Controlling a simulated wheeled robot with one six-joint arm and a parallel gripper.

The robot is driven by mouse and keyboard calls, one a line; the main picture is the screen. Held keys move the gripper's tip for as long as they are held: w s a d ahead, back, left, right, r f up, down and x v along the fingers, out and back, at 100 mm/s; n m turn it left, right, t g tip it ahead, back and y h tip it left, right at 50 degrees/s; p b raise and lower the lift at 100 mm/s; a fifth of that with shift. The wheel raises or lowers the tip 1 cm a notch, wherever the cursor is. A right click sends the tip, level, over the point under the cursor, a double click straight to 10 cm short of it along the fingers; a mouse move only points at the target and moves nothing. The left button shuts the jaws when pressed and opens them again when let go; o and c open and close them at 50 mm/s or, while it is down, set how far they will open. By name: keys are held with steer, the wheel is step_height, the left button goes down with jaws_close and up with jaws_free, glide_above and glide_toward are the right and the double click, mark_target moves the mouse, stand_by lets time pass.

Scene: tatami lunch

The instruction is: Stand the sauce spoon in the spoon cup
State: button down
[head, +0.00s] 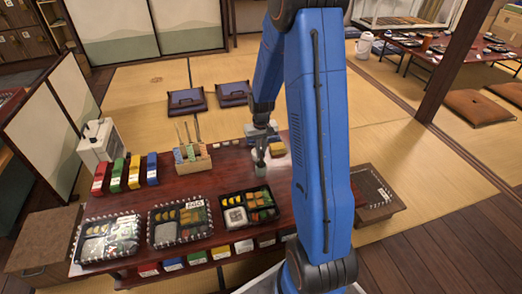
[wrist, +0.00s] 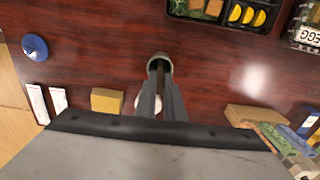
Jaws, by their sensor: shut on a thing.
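My gripper (wrist: 162,88) is shut on a thin brown piece, which looks like the sauce spoon (wrist: 160,72). Its visible part lies over the cup opening; whether its end is inside the cup, I cannot tell. In the head view my gripper (head: 261,150) is directly above the cup and hides most of the spoon.
Bento boxes (head: 248,208) line the table front. A wooden holder (head: 193,162) with upright sticks stands behind left. In the wrist view, a blue round object (wrist: 35,46), a tan block (wrist: 107,100) and a partly hidden white thing (wrist: 143,103) lie around.

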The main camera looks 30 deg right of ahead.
stand_by(0.3)
steer(key=c, duration=1.8)
jaws_free()
steer(key=shift+o, duration=0.2)
step_height(320, 180, up, 17)
steer(key=shift+r, duration=0.15)
steer(key=s+a+r+n+t, duration=0.2)
steer(key=s+a+r, duration=0.85)
steer(key=s, duration=0.35)
steer(key=s+a+r+n+t, duration=0.1)
steer(key=s+a, duration=0.4)
steer(key=s, duration=1.1)
steer(key=shift+a+t, duration=0.15)
steer(key=shift+t, duration=0.75)
